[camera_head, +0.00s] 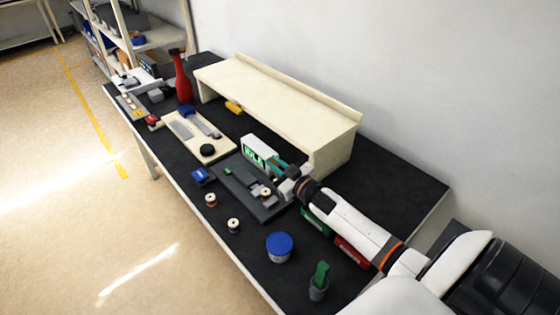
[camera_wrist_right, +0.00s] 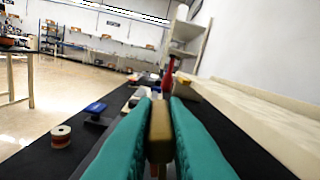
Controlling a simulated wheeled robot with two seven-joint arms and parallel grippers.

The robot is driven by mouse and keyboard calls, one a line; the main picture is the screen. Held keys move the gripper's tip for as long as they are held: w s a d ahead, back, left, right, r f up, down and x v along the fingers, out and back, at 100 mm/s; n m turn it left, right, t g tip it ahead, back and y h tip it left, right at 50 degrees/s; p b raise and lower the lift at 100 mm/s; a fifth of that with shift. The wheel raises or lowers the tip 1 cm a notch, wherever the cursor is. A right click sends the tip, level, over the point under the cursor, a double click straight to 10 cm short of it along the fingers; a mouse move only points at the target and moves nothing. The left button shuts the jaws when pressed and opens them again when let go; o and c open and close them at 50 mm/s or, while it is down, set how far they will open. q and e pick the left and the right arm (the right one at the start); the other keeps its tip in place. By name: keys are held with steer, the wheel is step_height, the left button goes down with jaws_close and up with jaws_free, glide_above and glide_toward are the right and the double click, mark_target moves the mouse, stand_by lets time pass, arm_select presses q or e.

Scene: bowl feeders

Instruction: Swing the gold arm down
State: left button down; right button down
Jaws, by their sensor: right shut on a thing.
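The gold arm (camera_wrist_right: 160,130) shows in the right wrist view as an upright gold-brown bar between the teal fingers. My right gripper (camera_wrist_right: 160,125) is shut on it, with a finger on each side. In the head view my right gripper (camera_head: 279,166) is over the back edge of a dark grey fixture plate (camera_head: 236,178), beside a white unit with a green display (camera_head: 254,157). The gold arm cannot be made out there; the gripper covers that spot. My left gripper is not in view.
A cream raised shelf (camera_head: 285,95) stands close behind the gripper. Thread spools (camera_head: 233,225), a blue-lidded tub (camera_head: 279,246) and a green-handled item (camera_head: 319,280) stand along the front of the black table. A red bottle (camera_head: 183,80) stands at the far end.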

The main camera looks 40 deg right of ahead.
steer(key=shift+s+a+f, duration=0.1)
steer(key=shift+a+f, duration=0.1)
steer(key=shift+a, duration=0.25)
steer(key=c, duration=1.5)
jaws_free()
steer(key=shift+o, duration=0.2)
steer(key=s+d+b, duration=0.1)
steer(key=s, duration=1.1)
steer(key=shift+b, duration=0.35)
steer(key=shift+c, duration=0.2)
